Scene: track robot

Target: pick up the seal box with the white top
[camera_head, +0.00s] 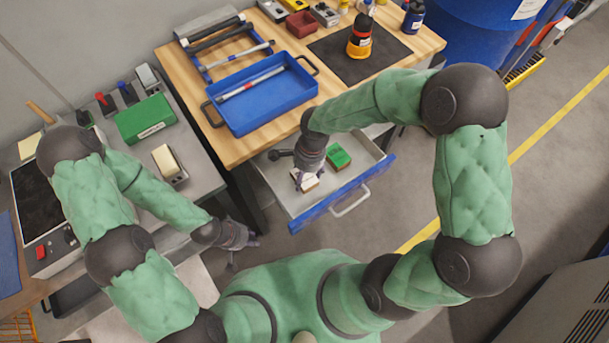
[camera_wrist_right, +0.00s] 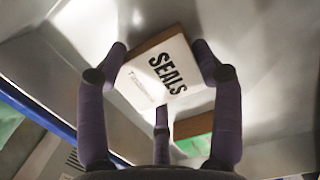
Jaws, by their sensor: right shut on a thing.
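The seal box with the white top (camera_head: 307,183) is in the open drawer (camera_head: 283,194) under the wooden bench.
The blue drawer front (camera_head: 343,194) with its handle stands pulled out. A grey bench (camera_head: 196,159) with a green case (camera_head: 146,119) stands at left.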

